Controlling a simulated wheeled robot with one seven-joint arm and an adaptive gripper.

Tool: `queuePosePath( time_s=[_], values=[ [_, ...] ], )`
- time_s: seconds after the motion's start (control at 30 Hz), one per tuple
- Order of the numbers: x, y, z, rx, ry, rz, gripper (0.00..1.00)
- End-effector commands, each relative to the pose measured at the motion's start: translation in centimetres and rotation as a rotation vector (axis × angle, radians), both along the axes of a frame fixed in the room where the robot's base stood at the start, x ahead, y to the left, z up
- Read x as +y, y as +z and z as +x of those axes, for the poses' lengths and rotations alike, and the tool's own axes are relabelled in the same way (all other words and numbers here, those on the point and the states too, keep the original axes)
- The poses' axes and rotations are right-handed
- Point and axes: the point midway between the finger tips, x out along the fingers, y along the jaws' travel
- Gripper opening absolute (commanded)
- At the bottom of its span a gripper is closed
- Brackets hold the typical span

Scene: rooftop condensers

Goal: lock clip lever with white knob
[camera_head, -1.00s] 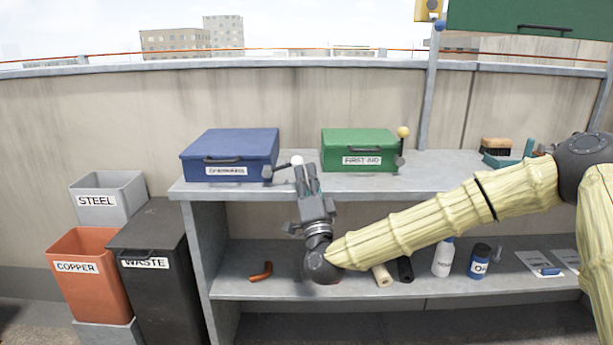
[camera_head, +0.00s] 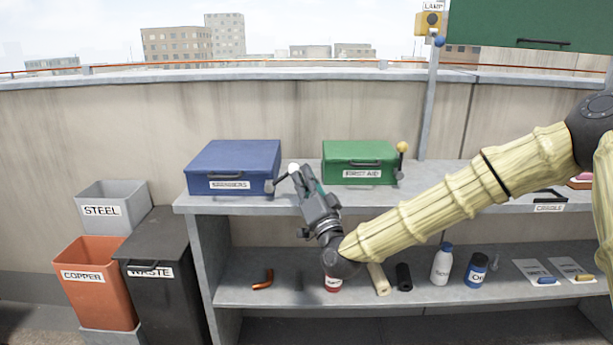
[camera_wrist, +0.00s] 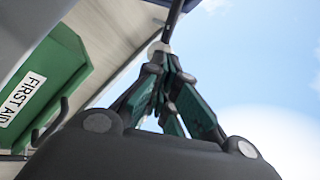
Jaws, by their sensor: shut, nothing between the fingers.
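The blue box (camera_head: 233,167) stands on the upper shelf with its lid down. A dark clip lever (camera_head: 281,180) on its right side slants up and right to a white knob (camera_head: 294,168). My gripper (camera_head: 301,174) is at the knob from the lower right, its fingers shut and empty. In the wrist view, the white knob (camera_wrist: 158,47) shows at the tips of my shut gripper (camera_wrist: 164,62), with the dark lever (camera_wrist: 173,18) running up beyond it. The fingertips look close to or touching the knob; I cannot tell which.
A green FIRST AID box (camera_head: 358,161) with a yellow-knobbed lever (camera_head: 402,148) stands right of my gripper. The lower shelf (camera_head: 230,294) holds bottles and rolls. STEEL (camera_head: 113,205), COPPER (camera_head: 92,285) and WASTE (camera_head: 160,262) bins stand left. Shelf between the boxes is mostly clear.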

Motion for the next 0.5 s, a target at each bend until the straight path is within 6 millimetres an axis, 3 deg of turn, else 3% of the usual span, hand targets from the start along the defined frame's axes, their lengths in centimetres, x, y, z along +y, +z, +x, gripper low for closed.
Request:
queuePosePath(
  time_s=[0.03, 0.5],
  values=[
    [0.3, 1.4, 0.0, -0.003, 0.001, -0.048, 0.00],
    [3.2, 4.5, 0.0, -0.002, 0.001, -0.494, 0.00]
  ],
)
